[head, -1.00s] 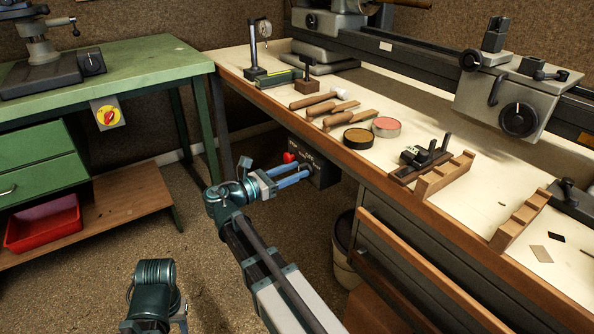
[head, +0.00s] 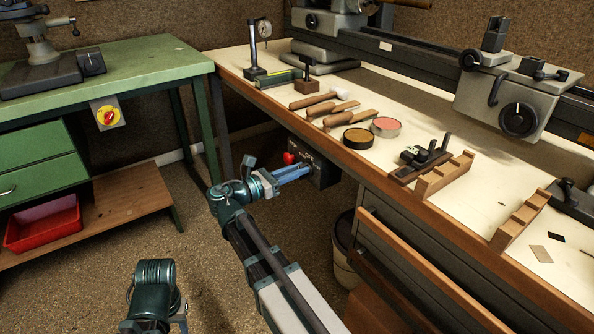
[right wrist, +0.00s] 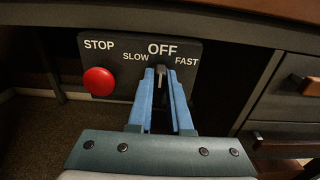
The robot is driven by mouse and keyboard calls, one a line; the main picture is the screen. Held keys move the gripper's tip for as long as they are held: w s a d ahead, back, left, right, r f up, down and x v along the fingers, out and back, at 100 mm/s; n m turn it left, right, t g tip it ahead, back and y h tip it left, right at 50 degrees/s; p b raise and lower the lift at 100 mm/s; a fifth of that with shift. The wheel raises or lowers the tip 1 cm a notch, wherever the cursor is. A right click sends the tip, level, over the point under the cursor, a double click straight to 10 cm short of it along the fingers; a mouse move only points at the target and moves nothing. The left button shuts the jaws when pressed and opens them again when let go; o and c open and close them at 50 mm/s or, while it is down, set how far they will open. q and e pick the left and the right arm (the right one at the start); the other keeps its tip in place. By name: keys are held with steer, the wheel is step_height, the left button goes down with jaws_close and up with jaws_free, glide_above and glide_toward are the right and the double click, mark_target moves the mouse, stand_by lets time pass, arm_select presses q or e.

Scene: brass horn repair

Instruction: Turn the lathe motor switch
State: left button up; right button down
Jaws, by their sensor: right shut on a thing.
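The lathe motor switch is on a black panel (head: 326,174) under the front edge of the lathe bench. In the right wrist view the panel (right wrist: 204,62) reads STOP, SLOW, OFF and FAST, with a red stop button (right wrist: 98,81) at left. The switch lever (right wrist: 161,71) stands about upright below OFF. My right gripper (right wrist: 161,84) has its blue fingers closed on the lever, one on each side; they partly hide it. In the head view the right gripper (head: 308,169) reaches the panel from the left. My left gripper's fingers are not visible.
The lathe bench (head: 420,245) has a wooden edge just above the panel, with drawers to the right. Mallets, tins and wooden blocks lie on top. A green workbench (head: 130,62) stands at left, with floor between. A bin (head: 346,255) stands below the panel.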

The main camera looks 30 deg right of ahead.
steer(key=shift+s+f+m, duration=0.1)
steer(key=shift+s+m, duration=0.05)
steer(key=shift+m, duration=1.1)
steer(key=shift+s+f+m, duration=0.1)
steer(key=shift+s+m, duration=0.05)
steer(key=shift+m, duration=1.05)
steer(key=shift+s+m, duration=0.15)
steer(key=shift+m, duration=1.4)
steer(key=c, duration=0.8)
jaws_free()
steer(key=shift+c, duration=0.2)
steer(key=s+a, duration=0.1)
steer(key=a, duration=1.2)
steer(key=shift+a, duration=0.35)
steer(key=shift+s, duration=0.1)
